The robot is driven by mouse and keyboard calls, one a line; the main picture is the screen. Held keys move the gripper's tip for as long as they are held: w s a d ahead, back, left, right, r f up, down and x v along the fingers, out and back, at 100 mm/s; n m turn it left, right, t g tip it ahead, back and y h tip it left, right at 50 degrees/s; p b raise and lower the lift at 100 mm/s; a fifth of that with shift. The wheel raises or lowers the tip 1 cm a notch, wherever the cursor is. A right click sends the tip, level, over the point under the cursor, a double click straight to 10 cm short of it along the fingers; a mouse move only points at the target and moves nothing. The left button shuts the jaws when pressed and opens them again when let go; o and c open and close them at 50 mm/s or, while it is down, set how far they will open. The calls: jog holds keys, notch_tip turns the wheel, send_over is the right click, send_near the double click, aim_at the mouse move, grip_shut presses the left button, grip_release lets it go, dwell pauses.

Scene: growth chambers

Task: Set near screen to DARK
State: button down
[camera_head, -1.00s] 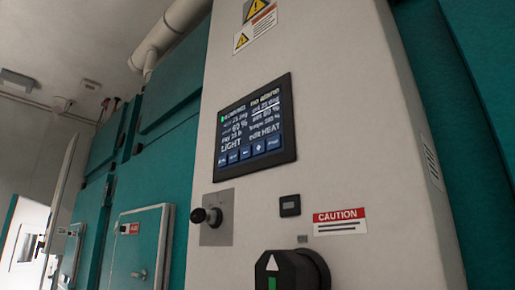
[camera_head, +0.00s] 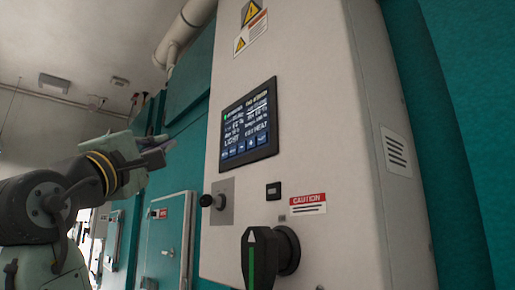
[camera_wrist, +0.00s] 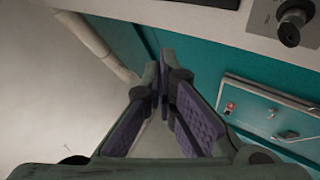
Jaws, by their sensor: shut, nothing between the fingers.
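The near screen (camera_head: 250,122) is a dark touch panel in a black frame on the light grey control cabinet. The screen's face is not visible in the wrist view.
Below the screen are a black knob (camera_head: 207,200), a small black display (camera_head: 273,191) and a large rotary switch (camera_head: 262,257) with a green stripe. The knob also shows in the wrist view (camera_wrist: 290,26). Teal chamber walls with a small door (camera_head: 167,240) stand behind.

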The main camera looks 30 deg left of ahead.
aim_at(234, 151)
jog(key=shift+w+d+r+h, duration=0.15)
jog(key=shift+d+h, duration=0.2)
jog(key=shift+d, duration=0.15)
jog(key=shift+w+d+r+h, duration=0.1)
jog(key=shift+d+r+h, duration=0.05)
jog(key=shift+d+h, duration=0.25)
jog(key=shift+w, duration=0.1)
jog(key=w+d, duration=0.3)
jog(key=w, duration=0.5)
jog(key=shift+d, duration=0.25)
dwell(0.9)
jog(key=shift+w+d, duration=0.15)
jog(key=shift+w, duration=0.2)
jog(key=shift+w+d, duration=0.1)
jog(key=shift+w, duration=0.2)
dwell(0.6)
jog(key=shift+s, duration=0.1)
jog(key=shift+s+a, duration=0.25)
jog(key=shift+s, duration=0.35)
